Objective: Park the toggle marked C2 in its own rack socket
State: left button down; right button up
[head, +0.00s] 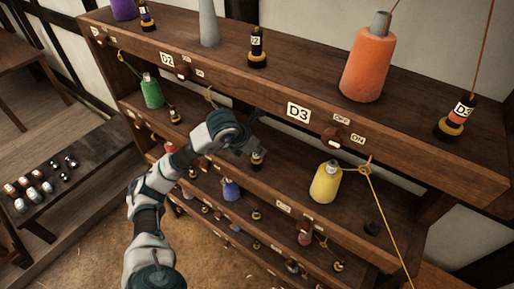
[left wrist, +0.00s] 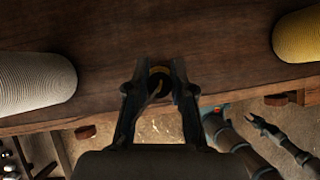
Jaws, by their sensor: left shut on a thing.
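My left gripper (head: 250,146) is shut on a dark toggle (head: 257,161) with a brass-yellow band, at the second shelf. In the left wrist view the toggle (left wrist: 159,80) sits between the fingertips, over the shelf's front edge. Its marking is not readable, and I cannot tell whether its foot rests in a socket. A dark, empty-looking socket (head: 373,228) stands on the same shelf, right of the yellow spool (head: 326,182). No C2 mark is readable. What looks like my right gripper (left wrist: 256,121) shows small and dark below the shelf; its jaws are unclear.
The top shelf holds an orange spool (head: 367,65), a grey cone (head: 208,25) and banded toggles. A yellow cord (head: 388,210) runs from a ring down right. A cream spool (left wrist: 35,75) stands left of the gripper. Switches line the shelf edges. A bench (head: 75,175) stands left.

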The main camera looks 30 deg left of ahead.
pick_arm(q)
jog(key=shift+f+b, duration=0.8)
jog(key=shift+f, duration=0.2)
jog(key=c, duration=1.3)
grip_release()
jog(key=shift+r, duration=0.1)
jog(key=shift+s+a+r+p, duration=0.15)
jog(key=shift+s+r+p, duration=0.2)
jog(key=shift+r, duration=0.2)
jog(key=p+v, duration=0.3)
jog(key=v, duration=0.6)
jog(key=shift+a+r, duration=0.1)
jog(key=shift+r, duration=0.1)
jog(key=shift+r, duration=0.2)
jog(key=shift+f, duration=0.15)
